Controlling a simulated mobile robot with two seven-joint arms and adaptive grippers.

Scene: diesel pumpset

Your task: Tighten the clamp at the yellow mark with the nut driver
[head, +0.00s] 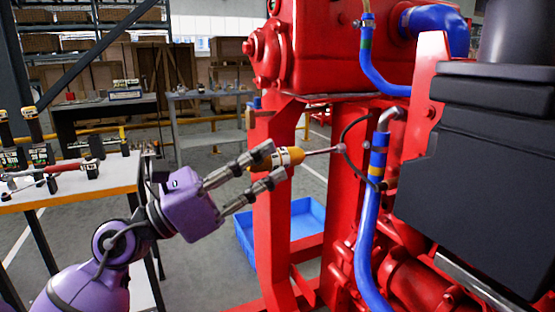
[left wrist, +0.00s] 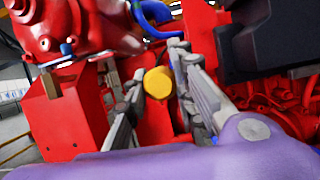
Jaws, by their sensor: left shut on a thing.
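My left gripper (head: 272,166) is shut on the nut driver (head: 291,157), holding it by its yellow and dark handle. Its thin shaft points right, roughly level, and its tip ends left of the blue hose (head: 369,225) in the head view. A yellow band (head: 378,158) shows near the top of this hose, where it meets a grey metal elbow pipe. The clamp itself is too small to make out surely. The left wrist view shows the round yellow handle end (left wrist: 158,83) between my fingers; the shaft is hidden there. My right gripper is out of view.
The red pumpset frame (head: 272,215) stands close behind my left gripper. A dark thin cable (head: 346,133) loops near the driver tip. A black box (head: 480,150) fills the right. A blue crate (head: 308,218) lies on the floor. A table (head: 80,188) with tools stands left.

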